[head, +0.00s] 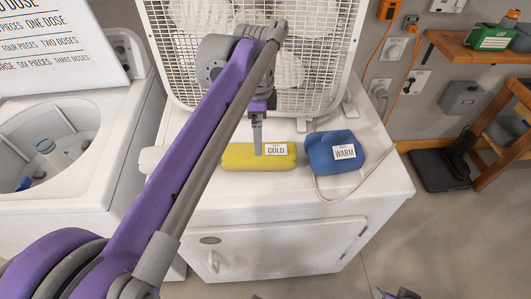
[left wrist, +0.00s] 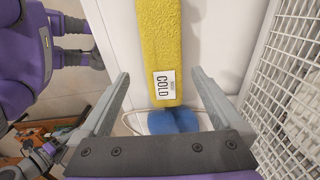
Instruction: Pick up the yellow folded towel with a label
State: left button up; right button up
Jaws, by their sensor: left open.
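The yellow folded towel (head: 240,157) lies on the white dryer top, with a white label reading COLD near its right end. In the left wrist view the yellow towel (left wrist: 158,40) runs up the picture between the fingers. My left gripper (head: 257,150) points down over the towel and is open.
A blue folded towel (head: 322,160) labelled WARM lies just right of the yellow one. A white box fan (head: 335,75) stands close behind. A cord loops over the dryer's (head: 380,195) right side. An open washer (head: 95,105) stands at left.

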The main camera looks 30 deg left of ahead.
pick_arm(q)
notch_tip(320, 180, down, 3)
jog(key=shift+s+r, duration=0.1)
jog(key=shift+s, duration=0.05)
jog(key=shift+w+a+f+b, duration=0.1)
jog(key=shift+w+f+b, duration=0.1)
jog(key=shift+f, duration=1.3)
jog(key=shift+w+f+b, duration=0.15)
jog(key=shift+f+b, duration=0.05)
jog(key=shift+f, duration=1.3)
jog(key=c, duration=1.4)
